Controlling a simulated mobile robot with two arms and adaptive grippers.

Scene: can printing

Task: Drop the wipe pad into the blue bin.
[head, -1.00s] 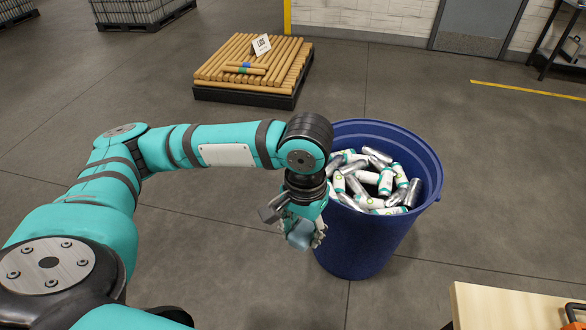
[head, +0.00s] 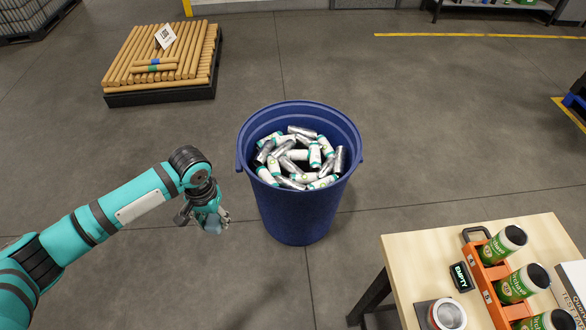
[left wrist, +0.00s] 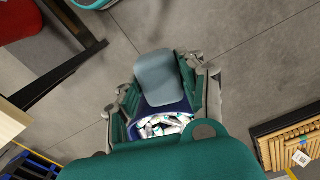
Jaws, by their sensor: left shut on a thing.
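The blue bin (head: 297,205) stands on the floor in the middle of the head view, nearly full of silver and white-green cans. It also shows in the left wrist view (left wrist: 146,131), partly hidden behind my gripper. My left gripper (head: 212,219) is to the left of the bin, apart from it. The gripper is shut on the wipe pad, a grey-blue rounded block that shows between the fingers in the left wrist view (left wrist: 158,77). In the head view the wipe pad (head: 211,226) is small below the fingers. My right gripper is not in view.
A wooden table (head: 418,262) at the lower right bears an orange rack (head: 487,272) with several green cans. A pallet of cardboard tubes (head: 160,97) lies at the upper left. The floor around the bin is clear.

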